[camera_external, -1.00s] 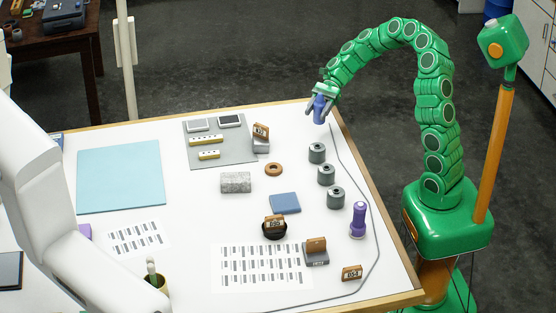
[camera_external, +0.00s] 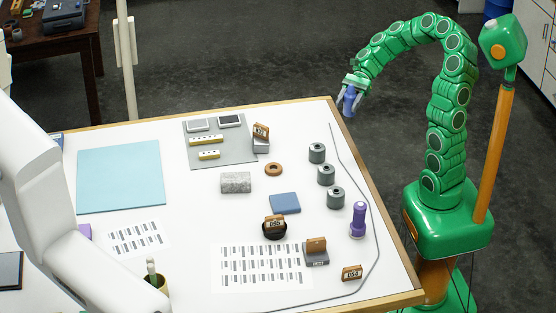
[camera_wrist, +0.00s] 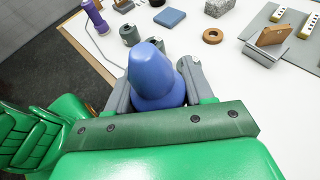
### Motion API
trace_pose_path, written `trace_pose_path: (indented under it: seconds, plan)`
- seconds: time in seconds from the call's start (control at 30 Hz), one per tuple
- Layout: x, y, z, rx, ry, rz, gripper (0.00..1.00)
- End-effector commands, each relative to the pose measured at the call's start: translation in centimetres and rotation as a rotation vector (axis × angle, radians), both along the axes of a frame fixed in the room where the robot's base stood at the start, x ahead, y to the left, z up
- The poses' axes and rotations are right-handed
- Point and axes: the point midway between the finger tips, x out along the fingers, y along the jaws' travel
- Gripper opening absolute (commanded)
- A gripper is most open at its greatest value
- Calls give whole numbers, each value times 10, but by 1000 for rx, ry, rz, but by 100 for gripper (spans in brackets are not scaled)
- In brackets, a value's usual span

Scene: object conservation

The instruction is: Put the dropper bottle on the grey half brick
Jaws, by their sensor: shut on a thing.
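My gripper (camera_external: 350,92) is shut on a blue bottle with a tapered, cone-like top (camera_external: 349,106), which looks like the dropper bottle. It is held up beyond the table's back right corner. In the wrist view the blue bottle (camera_wrist: 155,80) sits between the two grey fingers, its rounded tip towards the table. A speckled grey block (camera_external: 236,182), which looks like the grey half brick, lies mid-table with its top bare. It also shows at the top of the wrist view (camera_wrist: 219,6). The gripper is well to its right and further back.
Several grey cylinders (camera_external: 326,175) and a purple bottle-like thing (camera_external: 358,222) stand near the table's right edge. A brown ring (camera_external: 273,169) and a blue pad (camera_external: 285,203) lie near the block. A grey mat (camera_external: 237,153) with small items lies behind it.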

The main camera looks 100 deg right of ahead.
Motion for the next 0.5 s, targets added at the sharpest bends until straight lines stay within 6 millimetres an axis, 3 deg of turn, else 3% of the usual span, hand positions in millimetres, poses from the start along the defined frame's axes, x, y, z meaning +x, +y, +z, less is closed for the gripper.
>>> trace_pose_path:
  seconds: [0.27, 0.5]
  plan:
    - [9, 2, 1, -4, 0, 0, 20]
    - [49, 11, 6, -16, 1, 0, 20]
